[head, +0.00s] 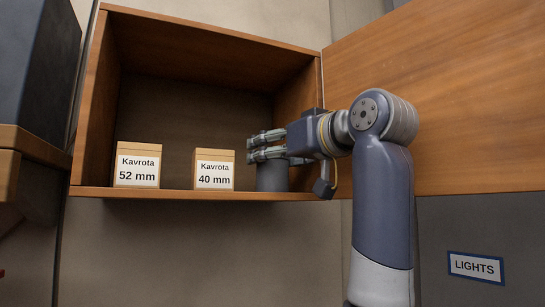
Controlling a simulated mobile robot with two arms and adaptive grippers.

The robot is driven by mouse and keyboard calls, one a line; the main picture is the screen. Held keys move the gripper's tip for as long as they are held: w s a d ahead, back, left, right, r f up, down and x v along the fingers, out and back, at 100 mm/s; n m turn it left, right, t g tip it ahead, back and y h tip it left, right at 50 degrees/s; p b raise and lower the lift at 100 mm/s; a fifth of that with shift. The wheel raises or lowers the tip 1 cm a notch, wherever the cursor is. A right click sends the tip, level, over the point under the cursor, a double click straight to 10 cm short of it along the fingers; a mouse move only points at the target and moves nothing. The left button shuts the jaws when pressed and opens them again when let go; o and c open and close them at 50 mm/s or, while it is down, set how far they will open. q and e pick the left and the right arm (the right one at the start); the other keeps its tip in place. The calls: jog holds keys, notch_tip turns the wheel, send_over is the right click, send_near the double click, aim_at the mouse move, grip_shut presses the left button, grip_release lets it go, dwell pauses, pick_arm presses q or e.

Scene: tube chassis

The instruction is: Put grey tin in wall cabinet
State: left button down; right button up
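The wall cabinet (190,193) is an open wooden box with a dark back panel. Its door (450,100) is swung open to the right. The grey tin (272,180) stands at the right end of the cabinet floor, its upper part hidden by my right gripper. My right gripper (265,145) reaches into the cabinet from the right, fingers pointing left, level with the tin's top. A gap shows between its fingers, but I cannot tell whether they grip the tin. My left gripper is not in view.
Two wooden boxes stand on the cabinet floor: a "Kavrota 52 mm" box (137,166) at left and a "Kavrota 40 mm" box (213,170) left of the tin. A dark cabinet (40,70) is at far left. A "LIGHTS" sign (476,267) is at lower right.

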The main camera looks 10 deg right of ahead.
jog(key=b+v, duration=0.6)
jog(key=v, duration=0.5)
jog(key=shift+s+f, duration=0.1)
